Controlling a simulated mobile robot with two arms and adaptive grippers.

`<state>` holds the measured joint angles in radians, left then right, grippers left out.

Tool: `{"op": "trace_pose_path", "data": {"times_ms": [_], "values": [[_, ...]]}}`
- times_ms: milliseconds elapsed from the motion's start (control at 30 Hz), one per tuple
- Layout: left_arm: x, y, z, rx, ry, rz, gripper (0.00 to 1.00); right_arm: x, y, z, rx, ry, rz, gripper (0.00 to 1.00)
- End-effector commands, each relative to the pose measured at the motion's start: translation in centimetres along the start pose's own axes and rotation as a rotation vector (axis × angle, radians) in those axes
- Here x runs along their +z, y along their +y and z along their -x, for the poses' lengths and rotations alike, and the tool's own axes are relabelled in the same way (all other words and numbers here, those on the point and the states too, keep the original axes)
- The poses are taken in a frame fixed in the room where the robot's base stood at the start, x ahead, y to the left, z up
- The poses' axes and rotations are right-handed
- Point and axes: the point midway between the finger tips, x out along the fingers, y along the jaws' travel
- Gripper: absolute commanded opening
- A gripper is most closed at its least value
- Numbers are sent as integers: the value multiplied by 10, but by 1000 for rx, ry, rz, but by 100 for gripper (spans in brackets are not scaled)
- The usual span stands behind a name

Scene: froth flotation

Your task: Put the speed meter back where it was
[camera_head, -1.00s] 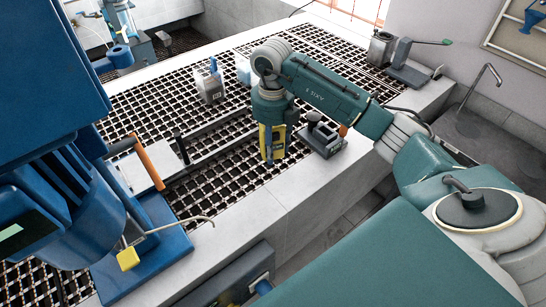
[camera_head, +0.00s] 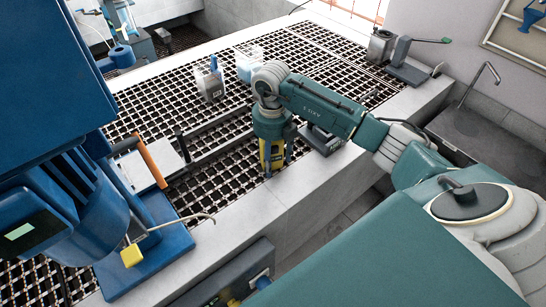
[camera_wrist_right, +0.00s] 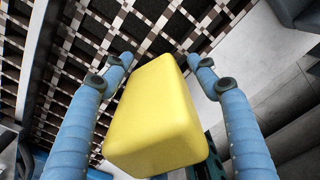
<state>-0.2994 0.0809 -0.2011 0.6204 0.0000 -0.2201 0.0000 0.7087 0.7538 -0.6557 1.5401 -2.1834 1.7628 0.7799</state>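The speed meter, taken to be the yellow handheld device with a dark face (camera_head: 275,153), is upright in my right gripper (camera_head: 278,168). The gripper points down at the near edge of the grating, beside the pale concrete ledge. In the right wrist view the yellow body (camera_wrist_right: 158,118) fills the space between my two blue fingers (camera_wrist_right: 160,62). The fingertips close in at its far end. Its face is turned away there, and I cannot tell whether its bottom touches anything. My left gripper is not in view.
A blue machine (camera_head: 150,245) with an orange-handled lever stands at left. A dark device (camera_head: 322,140) sits just right of my right gripper, partly behind my arm. The ledge (camera_head: 250,215) in front is clear.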

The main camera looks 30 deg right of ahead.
Motion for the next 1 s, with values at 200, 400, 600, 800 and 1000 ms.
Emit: {"op": "trace_pose_path", "data": {"times_ms": [200, 400, 600, 800, 1000], "values": [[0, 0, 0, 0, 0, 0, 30, 0, 0, 1, 0, 0, 0, 60], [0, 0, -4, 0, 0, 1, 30, 2, 0, 15, 1, -6, 0, 60], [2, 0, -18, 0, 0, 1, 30, 2, 0, 56, 1, -8, 0, 60], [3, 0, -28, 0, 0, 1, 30, 1, 0, 97, 1, -4, 0, 60], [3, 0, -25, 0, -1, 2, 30, 1, 0, 121, 0, -2, -1, 60]]}}
